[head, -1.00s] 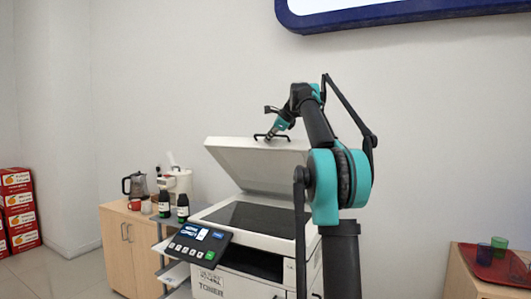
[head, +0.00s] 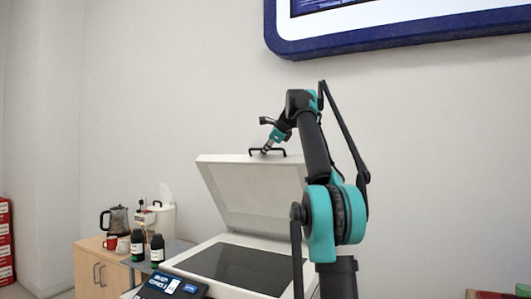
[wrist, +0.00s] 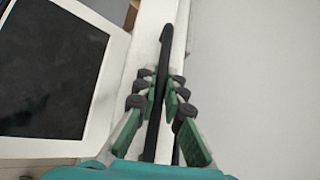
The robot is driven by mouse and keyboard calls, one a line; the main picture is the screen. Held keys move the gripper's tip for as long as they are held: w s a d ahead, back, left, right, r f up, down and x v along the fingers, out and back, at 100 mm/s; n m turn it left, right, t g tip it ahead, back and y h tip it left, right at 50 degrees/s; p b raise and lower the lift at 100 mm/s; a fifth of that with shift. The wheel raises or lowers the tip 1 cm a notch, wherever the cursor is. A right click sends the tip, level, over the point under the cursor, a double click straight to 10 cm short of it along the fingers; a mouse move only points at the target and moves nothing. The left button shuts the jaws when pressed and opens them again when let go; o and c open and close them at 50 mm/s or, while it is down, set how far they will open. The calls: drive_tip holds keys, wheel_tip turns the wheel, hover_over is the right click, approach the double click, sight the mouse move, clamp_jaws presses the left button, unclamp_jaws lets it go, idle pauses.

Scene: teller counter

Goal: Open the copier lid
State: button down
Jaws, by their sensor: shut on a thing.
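The copier's white lid (head: 255,197) stands raised at a steep angle, hinged along its far side. The dark scanner glass (head: 238,266) beneath it is uncovered and also shows in the wrist view (wrist: 45,70). A black bar handle (head: 281,151) sits on the lid's top edge and runs lengthwise through the wrist view (wrist: 164,55). My gripper (head: 266,149) reaches down to this handle. In the wrist view its green-padded fingers (wrist: 160,88) stand on both sides of the bar, shut on it. The fingers hide part of the handle.
The copier's control panel (head: 170,287) juts out at the front. To the left, a wooden cabinet (head: 92,268) bears a kettle (head: 116,219), a red mug (head: 110,242) and other items; dark bottles (head: 157,249) stand beside the copier. A blue-framed screen (head: 400,28) hangs above on the wall.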

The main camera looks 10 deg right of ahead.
drive_tip(key=c, duration=1.6)
unclamp_jaws()
drive_tip(key=v, duration=1.2)
drive_tip(key=shift+f, duration=0.1)
